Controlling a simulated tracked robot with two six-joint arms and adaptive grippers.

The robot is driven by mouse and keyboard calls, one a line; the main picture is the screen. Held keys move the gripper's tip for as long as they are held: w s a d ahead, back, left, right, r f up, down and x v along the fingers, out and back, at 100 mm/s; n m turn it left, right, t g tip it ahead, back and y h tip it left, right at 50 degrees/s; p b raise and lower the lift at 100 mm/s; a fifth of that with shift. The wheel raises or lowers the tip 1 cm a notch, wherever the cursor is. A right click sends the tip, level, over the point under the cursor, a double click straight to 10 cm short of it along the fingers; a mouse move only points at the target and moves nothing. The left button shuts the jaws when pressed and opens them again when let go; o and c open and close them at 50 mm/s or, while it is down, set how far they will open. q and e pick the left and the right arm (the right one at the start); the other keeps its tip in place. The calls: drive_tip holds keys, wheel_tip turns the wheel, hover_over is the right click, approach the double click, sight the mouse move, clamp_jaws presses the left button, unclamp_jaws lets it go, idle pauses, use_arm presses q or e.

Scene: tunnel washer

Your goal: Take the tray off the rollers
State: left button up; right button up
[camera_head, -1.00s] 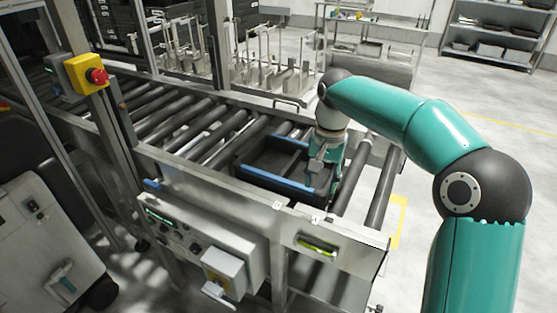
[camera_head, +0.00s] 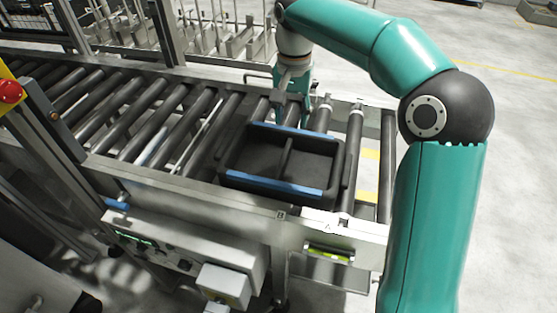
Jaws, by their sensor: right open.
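The tray (camera_head: 272,186) is a black open box with a divider and blue strips along its near and far rims. It sits level on the rollers near the right end of the conveyor and looks empty. My right gripper (camera_head: 304,112) points down at the tray's far rim, with its jaws open. Its fingertips are partly hidden, so I cannot tell whether they touch the rim. My left gripper is not in view.
Bare rollers (camera_head: 125,128) run to the left of the tray. A metal side rail (camera_head: 170,183) borders the near side, with a control box (camera_head: 222,287) below it. A yellow post with a red stop button (camera_head: 10,91) stands at left. Metal racks stand behind.

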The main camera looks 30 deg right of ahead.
hover_over(283, 158)
drive_tip(key=f, duration=0.9)
drive_tip(key=shift+d, duration=0.4)
drive_tip(key=shift+s+f, duration=0.25)
drive_tip(key=shift+f, duration=0.1)
drive_tip(key=shift+w+f, duration=0.15)
drive_tip(key=shift+f, duration=0.15)
drive_tip(key=f, duration=0.1)
drive_tip(key=f+p, duration=0.1)
drive_tip(key=f, duration=0.2)
drive_tip(key=shift+a+f+p, duration=0.1)
drive_tip(key=shift+a+p, duration=0.2)
drive_tip(key=shift+a, duration=0.05)
drive_tip(key=shift+w+f, duration=0.1)
drive_tip(key=shift+f, duration=0.2)
drive_tip(key=shift+r, duration=0.1)
clamp_jaws()
